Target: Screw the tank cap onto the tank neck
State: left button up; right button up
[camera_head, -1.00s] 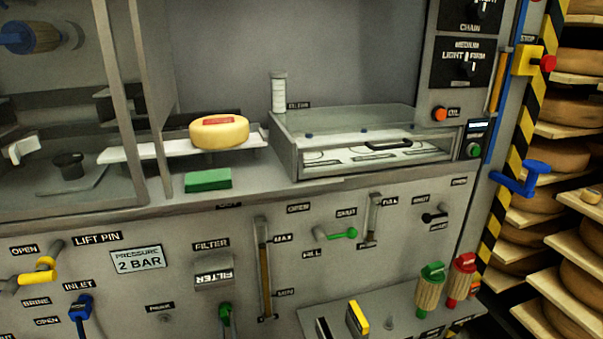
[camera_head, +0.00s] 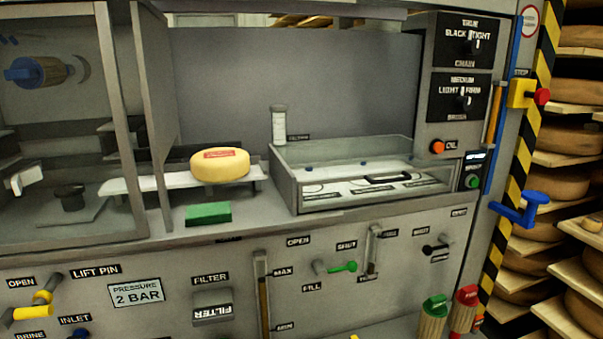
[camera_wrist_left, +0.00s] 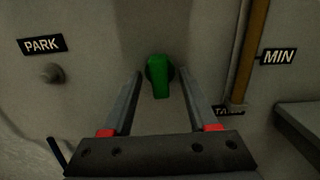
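In the left wrist view a green piece (camera_wrist_left: 159,75) sticks out from the grey panel, wide at the top and narrower below. A partly hidden label beginning "TA" (camera_wrist_left: 227,110) is at its lower right. I cannot tell for sure whether the green piece is the tank cap, or whether a neck is behind it. My left gripper (camera_wrist_left: 160,73) is open, its two fingers apart on either side of the green piece, with visible gaps; nothing is clearly held. In the head view neither gripper shows, and the green piece is out of view below the lower edge.
A bare peg (camera_wrist_left: 52,73) sits under the PARK label (camera_wrist_left: 42,44). The level gauge (camera_wrist_left: 249,50) stands at right, with a grey ledge (camera_wrist_left: 300,125) below it. In the head view are a cheese wheel (camera_head: 220,165), a green block (camera_head: 208,213) and a glass-walled bath (camera_head: 290,190).

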pick_arm(q)
jog(key=p+v, duration=0.1)
jog(key=v, duration=1.6)
jog(key=shift+s+p, duration=0.2)
jog(key=shift+p, duration=0.1)
jog(key=shift+f, duration=0.1)
jog(key=shift+c, duration=0.3)
jog(key=b+x, duration=0.9)
jog(key=x, duration=0.8)
jog(key=shift+w+r+b, duration=0.2)
jog(key=shift+r+b, duration=0.05)
jog(key=shift+b, duration=0.1)
